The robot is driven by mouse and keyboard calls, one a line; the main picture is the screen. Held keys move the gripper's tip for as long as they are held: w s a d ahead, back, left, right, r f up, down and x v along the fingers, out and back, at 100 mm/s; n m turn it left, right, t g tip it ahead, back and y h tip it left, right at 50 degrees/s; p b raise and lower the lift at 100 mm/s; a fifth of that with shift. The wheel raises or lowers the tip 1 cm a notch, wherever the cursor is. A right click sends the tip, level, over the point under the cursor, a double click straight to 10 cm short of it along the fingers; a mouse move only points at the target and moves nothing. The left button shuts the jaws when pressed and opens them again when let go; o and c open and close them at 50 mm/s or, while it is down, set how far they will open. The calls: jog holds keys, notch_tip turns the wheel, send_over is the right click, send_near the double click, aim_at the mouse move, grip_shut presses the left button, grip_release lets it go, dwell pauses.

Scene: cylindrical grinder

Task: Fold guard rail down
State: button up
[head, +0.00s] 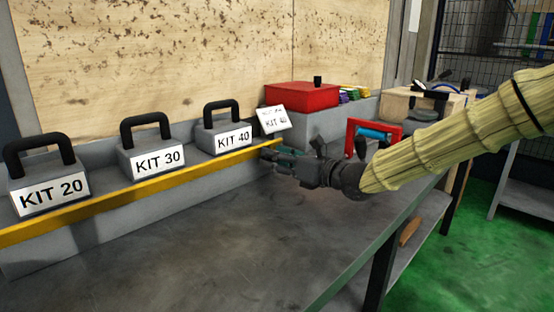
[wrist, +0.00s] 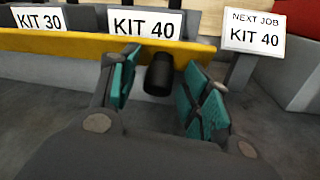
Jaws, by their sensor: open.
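The yellow guard rail (head: 130,198) runs along the front of the shelf with the kits; it stands raised before their lower fronts. It also crosses the wrist view (wrist: 62,44). A black cylindrical knob (wrist: 159,76) sticks out from the rail towards me near its right part. My gripper (head: 270,154) is at the right end of the rail in the head view. In the wrist view its teal fingers (wrist: 162,68) are open, one on each side of the knob. I cannot tell whether either finger touches it. The knob is hidden in the head view.
Grey kit blocks with black handles, KIT 20 (head: 48,190), KIT 30 (head: 155,158) and KIT 40 (head: 230,137), stand behind the rail. A "NEXT JOB KIT 40" sign (wrist: 254,32) stands right of the gripper. The grey bench top (head: 220,235) in front is clear.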

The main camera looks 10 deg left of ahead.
jog(key=c, duration=1)
jog(key=shift+f, duration=0.1)
jog(key=shift+f+y+b, duration=0.3)
jog(key=shift+f+b, duration=0.05)
jog(key=shift+b, duration=0.8)
jog(key=shift+t+y+b, duration=0.3)
jog(key=shift+b, duration=0.25)
jog(key=shift+r, duration=0.15)
jog(key=o, duration=1)
